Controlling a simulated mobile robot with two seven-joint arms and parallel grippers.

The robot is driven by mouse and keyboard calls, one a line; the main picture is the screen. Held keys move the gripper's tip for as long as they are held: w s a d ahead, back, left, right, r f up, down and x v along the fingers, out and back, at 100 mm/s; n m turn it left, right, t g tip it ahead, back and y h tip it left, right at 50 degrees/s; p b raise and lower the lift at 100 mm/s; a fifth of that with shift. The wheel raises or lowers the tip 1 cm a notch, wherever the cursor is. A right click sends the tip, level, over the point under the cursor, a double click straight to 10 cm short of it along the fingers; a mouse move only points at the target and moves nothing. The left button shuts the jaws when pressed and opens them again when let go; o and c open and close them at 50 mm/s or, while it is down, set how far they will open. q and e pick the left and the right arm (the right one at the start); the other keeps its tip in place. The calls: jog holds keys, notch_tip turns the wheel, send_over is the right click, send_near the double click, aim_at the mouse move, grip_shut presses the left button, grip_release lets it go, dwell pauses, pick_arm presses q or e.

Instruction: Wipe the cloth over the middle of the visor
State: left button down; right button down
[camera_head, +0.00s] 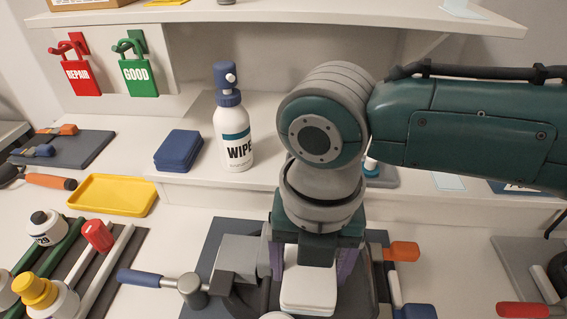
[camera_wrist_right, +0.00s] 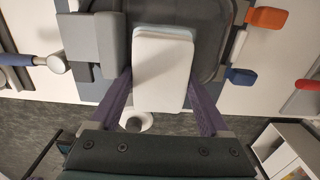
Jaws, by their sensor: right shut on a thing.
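My right gripper (camera_head: 312,262) comes down over the work area at the front middle of the bench. Its purple fingers are shut on a white, folded block-like cloth (camera_head: 308,289), one finger at each side. The wrist view shows the same cloth (camera_wrist_right: 160,82) between the fingers, with a pale blue layer at its far edge. Under and around it is a dark grey surface with a rounded raised rim (camera_wrist_right: 208,55). I cannot tell whether this is the visor, or whether the cloth touches it. My left gripper is not in view.
A grey clamp (camera_head: 238,262) with a blue handle stands left of the cloth; orange (camera_head: 403,251) and blue ends stick out at right. A WIPE spray bottle (camera_head: 234,135) and blue pad (camera_head: 178,149) stand behind. A yellow tray (camera_head: 113,194) and bottle rack are left.

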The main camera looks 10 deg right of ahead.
notch_tip(320, 180, up, 6)
jog(key=p, duration=0.5)
jog(key=shift+f+p, duration=0.1)
jog(key=shift+p, duration=0.2)
notch_tip(320, 180, up, 3)
jog(key=p, duration=0.3)
jog(key=shift+r, duration=0.2)
jog(key=shift+f, duration=0.1)
